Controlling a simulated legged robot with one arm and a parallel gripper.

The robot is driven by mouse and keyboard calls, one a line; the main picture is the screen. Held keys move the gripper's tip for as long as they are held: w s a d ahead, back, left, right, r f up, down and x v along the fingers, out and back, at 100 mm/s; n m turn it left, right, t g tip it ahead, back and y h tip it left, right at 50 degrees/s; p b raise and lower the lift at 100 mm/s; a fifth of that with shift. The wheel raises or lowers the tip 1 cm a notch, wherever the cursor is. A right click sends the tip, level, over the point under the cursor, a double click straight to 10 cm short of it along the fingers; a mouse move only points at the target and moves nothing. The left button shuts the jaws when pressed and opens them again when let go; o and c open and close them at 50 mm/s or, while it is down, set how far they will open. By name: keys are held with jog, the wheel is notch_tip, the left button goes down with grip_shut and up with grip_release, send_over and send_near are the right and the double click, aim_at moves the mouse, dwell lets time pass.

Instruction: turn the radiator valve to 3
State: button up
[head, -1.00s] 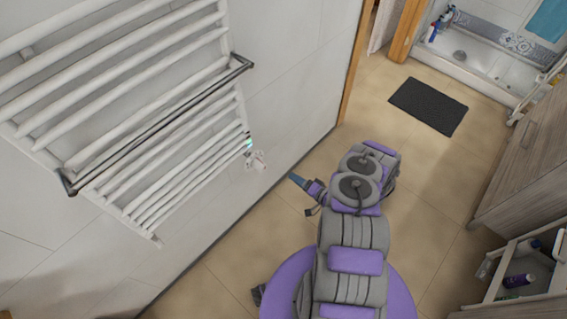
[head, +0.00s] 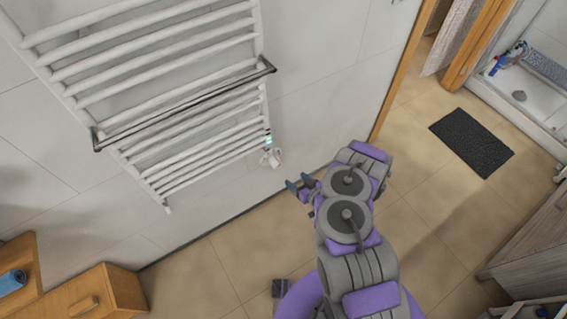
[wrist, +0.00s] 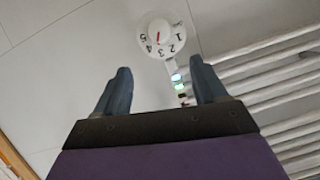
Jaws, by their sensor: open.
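The radiator valve (head: 271,158) is a white knob at the lower right corner of the white towel radiator (head: 160,125). In the wrist view its round dial (wrist: 160,31) faces me, with the numbers 1 to 5 upside down and a short slanted red mark at its middle. I cannot tell which number the mark points at. My gripper (head: 298,183) is open and empty, right of and a little below the valve in the head view. In the wrist view the two fingers (wrist: 160,70) stand apart below the dial, not touching it.
A dark towel bar (head: 185,108) crosses the radiator. A wooden cabinet (head: 82,297) stands at lower left. A dark mat (head: 471,142) lies on the tiled floor beyond my arm, and a wooden door frame (head: 405,75) stands right of the wall.

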aim_at(279, 166)
jog(key=b+x, duration=0.1)
jog(key=x, duration=0.2)
jog(key=b+x, duration=0.2)
jog(key=x, duration=0.2)
jog(key=b+x, duration=0.1)
jog(key=x, duration=0.2)
jog(key=shift+w+d+f+b, duration=0.3)
jog(key=shift+w+f, duration=0.05)
jog(key=shift+w, duration=0.05)
jog(key=x, duration=0.2)
jog(key=b+x, duration=0.1)
jog(key=x, duration=0.1)
jog(key=a+b+x, duration=0.1)
jog(key=x, duration=0.1)
jog(key=shift+s+a, duration=0.1)
jog(key=shift+a, duration=0.2)
jog(key=shift+d, duration=0.1)
jog(key=shift+d+r, duration=0.15)
jog(key=shift+d, duration=0.45)
jog(key=shift+a, duration=0.6)
jog(key=c, duration=0.5)
jog(key=shift+c, duration=1)
jog(key=shift+d, duration=0.2)
jog(key=shift+c, duration=1.3)
